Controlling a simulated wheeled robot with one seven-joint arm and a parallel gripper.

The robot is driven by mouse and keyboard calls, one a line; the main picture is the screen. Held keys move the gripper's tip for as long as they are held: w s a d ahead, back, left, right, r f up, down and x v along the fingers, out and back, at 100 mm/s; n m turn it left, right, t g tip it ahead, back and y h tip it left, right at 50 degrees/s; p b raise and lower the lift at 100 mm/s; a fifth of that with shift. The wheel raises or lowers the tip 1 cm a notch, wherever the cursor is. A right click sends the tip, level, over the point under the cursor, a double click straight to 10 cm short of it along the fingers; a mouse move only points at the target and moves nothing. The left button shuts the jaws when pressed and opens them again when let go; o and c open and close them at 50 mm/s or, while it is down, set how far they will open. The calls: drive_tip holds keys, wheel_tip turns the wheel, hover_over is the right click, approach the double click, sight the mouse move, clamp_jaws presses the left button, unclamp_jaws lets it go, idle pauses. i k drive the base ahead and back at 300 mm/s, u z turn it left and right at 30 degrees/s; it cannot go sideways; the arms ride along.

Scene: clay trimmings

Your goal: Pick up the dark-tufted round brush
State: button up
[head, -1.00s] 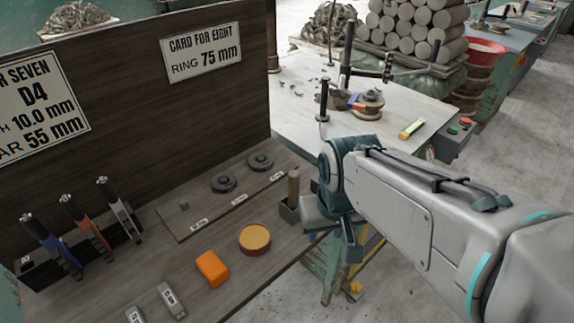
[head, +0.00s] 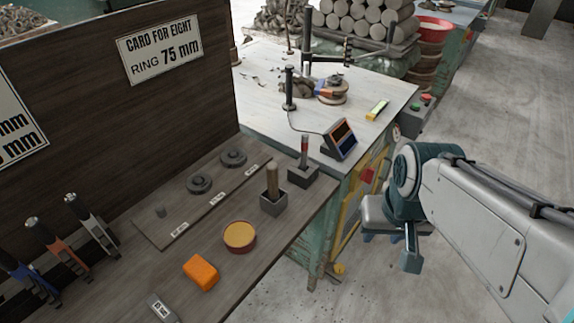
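No tuft shows plainly in the head view, so I cannot tell which thing is the dark-tufted round brush. A wooden handle (head: 272,180) stands upright in a grey square holder (head: 274,204) near the bench's right edge. A second upright handle with a red band (head: 304,147) stands in a dark holder (head: 303,176) just behind it. Whatever is at their lower ends is hidden in the holders. My gripper (head: 393,250) hangs to the right of the bench, over the floor, apart from both handles. Its finger gap does not show clearly.
A round yellow-topped tin (head: 239,236) and an orange block (head: 201,272) lie on the bench near the holders. A slate-like panel (head: 340,139) stands at the corner of the white table (head: 370,75). A tall sign board (head: 110,110) backs the bench at left.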

sight(271, 167)
drive_tip(key=k, duration=0.35)
drive_tip(key=u, duration=0.7)
drive_tip(key=i, duration=0.5)
